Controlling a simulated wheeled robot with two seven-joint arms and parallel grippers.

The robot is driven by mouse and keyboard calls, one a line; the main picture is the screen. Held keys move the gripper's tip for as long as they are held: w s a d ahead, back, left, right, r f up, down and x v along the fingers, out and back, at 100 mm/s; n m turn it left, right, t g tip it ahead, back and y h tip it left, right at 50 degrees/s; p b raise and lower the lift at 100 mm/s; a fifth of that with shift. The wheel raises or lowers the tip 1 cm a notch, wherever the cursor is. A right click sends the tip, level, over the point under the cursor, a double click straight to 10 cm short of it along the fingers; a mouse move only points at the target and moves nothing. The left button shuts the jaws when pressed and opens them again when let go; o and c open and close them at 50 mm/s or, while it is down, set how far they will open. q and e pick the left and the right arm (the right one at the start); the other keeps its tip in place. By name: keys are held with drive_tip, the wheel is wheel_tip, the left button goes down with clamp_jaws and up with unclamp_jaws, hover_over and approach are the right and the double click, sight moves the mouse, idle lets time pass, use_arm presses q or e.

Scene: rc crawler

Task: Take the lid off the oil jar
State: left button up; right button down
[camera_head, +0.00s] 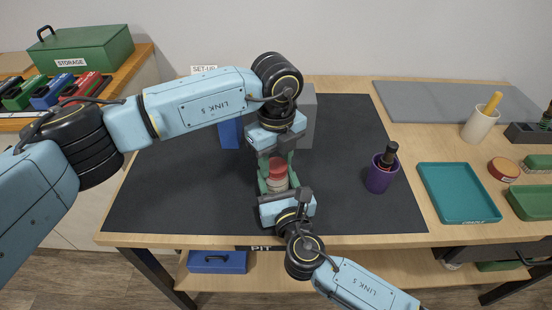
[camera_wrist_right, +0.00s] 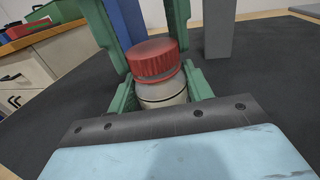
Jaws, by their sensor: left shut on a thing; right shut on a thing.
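The oil jar (camera_head: 278,183) is a small pale jar standing on the dark mat. Its ribbed red lid (camera_head: 277,166) sits on top of it, and both also show in the right wrist view, the lid (camera_wrist_right: 153,58) above the jar body (camera_wrist_right: 160,92). My left gripper (camera_head: 277,160) comes from behind and above, its green fingers shut on the red lid. My right gripper (camera_head: 279,187) comes from the front, its green fingers shut on the jar body. The fingers partly hide the jar's sides, and I cannot tell whether the lid is loose.
A purple cup (camera_head: 381,175) with a dark-handled tool stands right of the jar. A teal tray (camera_head: 458,192) lies farther right. A blue block (camera_head: 230,133) and a grey block (camera_head: 308,120) stand behind the jar. The dark mat (camera_head: 180,185) is clear to the left.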

sight(277, 165)
use_arm(q)
drive_tip(key=n, duration=0.6)
drive_tip(key=shift+n, duration=0.3)
drive_tip(key=shift+r, duration=0.2)
drive_tip(key=shift+r, duration=0.95)
drive_tip(key=shift+r, duration=0.1)
drive_tip(key=shift+r, duration=1.9)
use_arm(e)
drive_tip(key=c, duration=0.5)
unclamp_jaws()
drive_tip(key=shift+s, duration=0.15)
